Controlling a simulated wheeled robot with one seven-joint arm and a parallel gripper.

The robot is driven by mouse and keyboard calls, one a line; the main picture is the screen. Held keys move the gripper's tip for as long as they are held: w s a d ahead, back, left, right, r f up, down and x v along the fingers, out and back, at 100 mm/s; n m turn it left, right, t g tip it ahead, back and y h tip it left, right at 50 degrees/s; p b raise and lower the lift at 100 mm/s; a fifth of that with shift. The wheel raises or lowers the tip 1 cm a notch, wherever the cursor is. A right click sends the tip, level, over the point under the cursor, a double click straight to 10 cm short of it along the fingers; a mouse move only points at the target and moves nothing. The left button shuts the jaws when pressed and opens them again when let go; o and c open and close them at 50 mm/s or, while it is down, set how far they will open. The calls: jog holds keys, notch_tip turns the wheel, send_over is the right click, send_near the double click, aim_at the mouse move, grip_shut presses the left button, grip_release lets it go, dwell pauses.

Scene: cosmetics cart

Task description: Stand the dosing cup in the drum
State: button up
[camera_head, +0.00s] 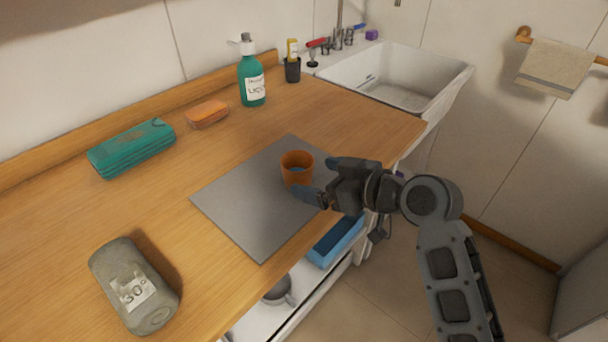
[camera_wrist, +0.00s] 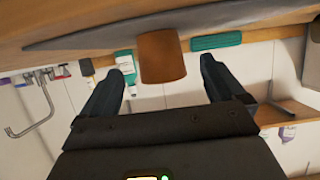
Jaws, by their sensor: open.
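The dosing cup appears to be the orange-brown cup (camera_head: 293,177), standing upright with its open rim up. It stands on a grey mat (camera_head: 240,205) on the wooden counter. My gripper (camera_head: 318,179) is open at the cup's right side, with its fingers pointing toward it. In the wrist view, which is upside down, the cup (camera_wrist: 161,57) shows between the two spread fingers (camera_wrist: 166,64), a little beyond their tips. I see no contact and nothing in the gripper. I cannot make out a drum in either view.
A teal case (camera_head: 132,147), an orange block (camera_head: 207,114) and a teal bottle (camera_head: 252,82) line the back. A white sink (camera_head: 440,85) adjoins the counter's right end. A blue bin (camera_head: 335,243) is below.

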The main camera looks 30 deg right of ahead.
jog(key=shift+v, duration=2.8)
jog(key=s+a+f+m+h, duration=0.2)
jog(key=s+f, duration=0.2)
jog(key=s, duration=0.3)
jog(key=s+a+f+m+h, duration=0.2)
jog(key=s+f+m, duration=0.15)
jog(key=s, duration=0.45)
jog(key=s+r+n+t, duration=0.1)
jog(key=s+r, duration=0.1)
jog(key=s, duration=0.6)
jog(key=s+a+r, duration=0.1)
jog(key=s+r, duration=0.2)
jog(key=s, duration=0.5)
jog(key=shift+s+a+r+n+t, duration=0.15)
jog(key=shift+s+a+n+t, duration=0.15)
jog(key=shift+n+t, duration=0.1)
jog(key=shift+o, duration=0.3)
jog(key=shift+s+a+r, duration=0.1)
jog(key=shift+s+r, duration=0.25)
jog(key=shift+r, duration=0.05)
jog(key=shift+w, duration=0.1)
